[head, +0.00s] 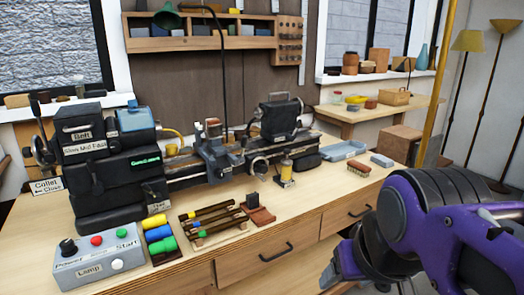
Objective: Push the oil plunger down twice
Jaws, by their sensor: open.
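My purple arm comes in from the lower right. My gripper (345,270) is low in the picture, in front of the bench's drawers, well apart from the yellow cylinder and empty as far as I see. It is open, though its fingers are partly hidden or cut off by the lower edge.
The dark lathe (225,150) runs along the back of the bench. A rack of rods (208,220) and a brown block (260,214) lie left of the cylinder. A brush (358,169), a grey block (382,160) and a blue tray (343,150) lie right. Bare bench surrounds the cylinder's front.

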